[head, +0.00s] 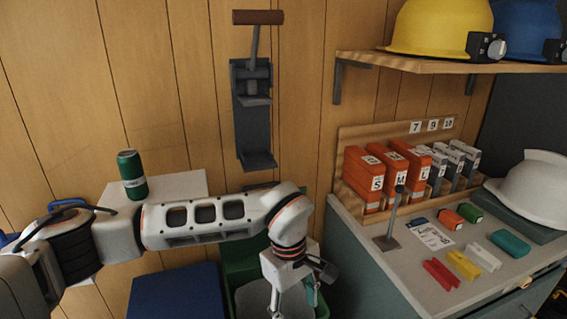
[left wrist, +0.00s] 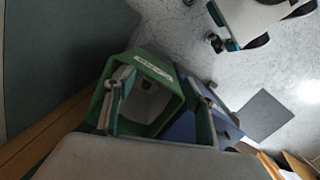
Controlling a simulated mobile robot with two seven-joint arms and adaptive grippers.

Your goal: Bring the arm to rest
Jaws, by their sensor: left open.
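My left arm reaches in from the left across the head view and bends downward at its wrist. My left gripper (head: 280,301) hangs at the bottom of that view, pointing down over a green bin (head: 240,255). In the left wrist view its two fingers stand apart with nothing between them (left wrist: 160,98), above the opening of the green bin (left wrist: 172,70). The bin's inside looks pale, with a small brownish spot at the bottom. My right gripper is not in view.
A green can (head: 131,175) stands upright on a pale ledge (head: 185,184) behind my arm. A can crusher (head: 252,110) hangs on the wall. A blue bin (head: 178,294) is beside the green one. At right, a counter (head: 400,275) holds orange boxes, small coloured items and a white helmet (head: 530,190).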

